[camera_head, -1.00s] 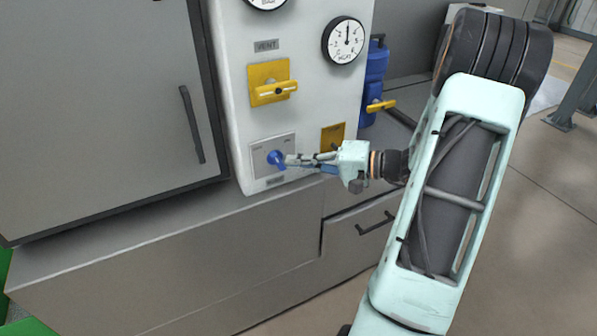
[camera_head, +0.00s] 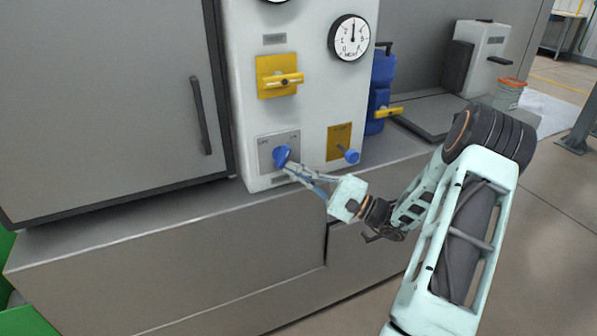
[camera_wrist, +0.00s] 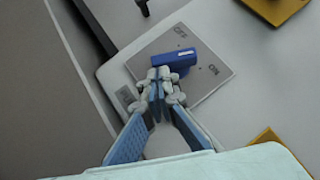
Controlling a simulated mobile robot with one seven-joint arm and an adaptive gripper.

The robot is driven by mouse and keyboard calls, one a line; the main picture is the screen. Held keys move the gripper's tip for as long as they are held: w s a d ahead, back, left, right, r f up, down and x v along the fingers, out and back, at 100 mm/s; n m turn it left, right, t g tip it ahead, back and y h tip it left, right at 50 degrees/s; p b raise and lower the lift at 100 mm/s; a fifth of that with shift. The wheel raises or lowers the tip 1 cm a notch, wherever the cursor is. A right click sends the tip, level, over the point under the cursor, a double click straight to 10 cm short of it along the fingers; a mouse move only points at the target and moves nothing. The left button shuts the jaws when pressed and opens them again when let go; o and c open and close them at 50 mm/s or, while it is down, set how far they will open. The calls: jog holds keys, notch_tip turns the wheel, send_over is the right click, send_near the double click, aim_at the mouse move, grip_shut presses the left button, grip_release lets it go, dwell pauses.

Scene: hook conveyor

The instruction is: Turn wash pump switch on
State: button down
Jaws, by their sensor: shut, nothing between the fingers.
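The blue rotary switch (camera_head: 281,155) sits on a grey plate (camera_head: 265,147) low on the white panel. In the wrist view the switch (camera_wrist: 173,61) lies between the OFF and ON labels, its white-marked end pointing right between them. My gripper (camera_head: 289,168) reaches the switch from the lower right. In the wrist view the fingertips of my gripper (camera_wrist: 159,82) are together just below the switch, touching or nearly touching it. Nothing is held. The fingertips hide part of the switch's lower edge.
A yellow plate with a second blue knob (camera_head: 352,157) is just right of the switch. A yellow valve handle (camera_head: 285,80) and a gauge (camera_head: 349,37) are above. A grey cabinet door with a handle (camera_head: 201,115) is at left. A ledge (camera_head: 150,215) runs below the panel.

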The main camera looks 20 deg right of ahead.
jog(key=shift+a+f, duration=0.25)
jog(key=shift+a, duration=0.2)
dwell(0.4)
jog(key=shift+f, duration=0.1)
jog(key=shift+d+f+b, duration=0.2)
jog(key=shift+f+b, duration=0.05)
jog(key=shift+b, duration=0.1)
jog(key=s+d+f, duration=0.6)
jog(key=d+f, duration=0.1)
jog(key=shift+s+d+b, duration=0.35)
jog(key=shift+s+b, duration=0.05)
jog(key=shift+b, duration=0.05)
